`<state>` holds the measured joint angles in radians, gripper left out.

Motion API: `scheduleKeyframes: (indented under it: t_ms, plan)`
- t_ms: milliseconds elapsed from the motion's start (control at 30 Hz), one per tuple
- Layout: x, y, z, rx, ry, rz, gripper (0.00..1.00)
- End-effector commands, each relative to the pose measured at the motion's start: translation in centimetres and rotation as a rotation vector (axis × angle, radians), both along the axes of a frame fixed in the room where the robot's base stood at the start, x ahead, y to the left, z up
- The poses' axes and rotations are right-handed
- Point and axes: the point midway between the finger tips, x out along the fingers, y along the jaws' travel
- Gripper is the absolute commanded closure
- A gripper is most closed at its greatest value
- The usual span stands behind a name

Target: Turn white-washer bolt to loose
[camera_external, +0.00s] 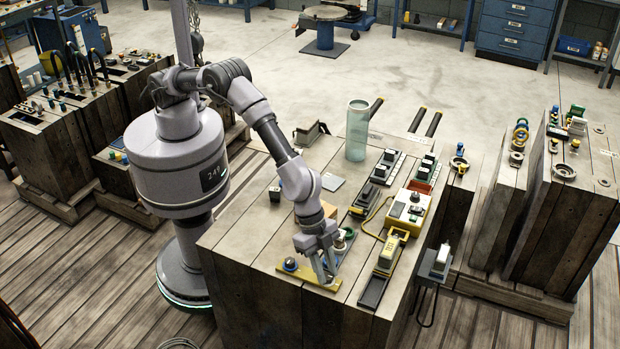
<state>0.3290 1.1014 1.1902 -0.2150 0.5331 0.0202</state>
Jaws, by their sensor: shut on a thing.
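A yellow plate (301,276) lies on the front of the wooden block top. A bolt with a blue washer (290,265) stands at its left end. My gripper (328,279) points down at the plate's right end and is shut on a small bolt there. The fingers hide most of that bolt, and I cannot make out its washer colour or how far it is turned. Just behind the gripper is a small cluster of parts with a green ring (349,233) and a pale piece.
A yellow handset (388,252) in a black tray and a yellow-white control box (408,208) stand right of the gripper. A tall translucent green bottle (357,131) stands at the back. Black switch units line the right. The block's front left top is bare.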

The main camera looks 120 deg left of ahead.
Motion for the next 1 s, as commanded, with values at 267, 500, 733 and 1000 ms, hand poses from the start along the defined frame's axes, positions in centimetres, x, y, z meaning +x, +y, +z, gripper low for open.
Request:
scheduleKeyframes:
  t_ms: [267,500,733,1000]
  plan:
    - [0.0,-0.23,0.04,0.0,-0.002,0.186,1.0]
    - [0.02,-0.4,-0.17,0.0,-0.003,0.412,1.0]
    - [0.06,-0.55,-0.18,0.0,-0.003,0.632,1.0]
    - [0.12,-0.68,-0.08,0.0,-0.003,0.887,1.0]
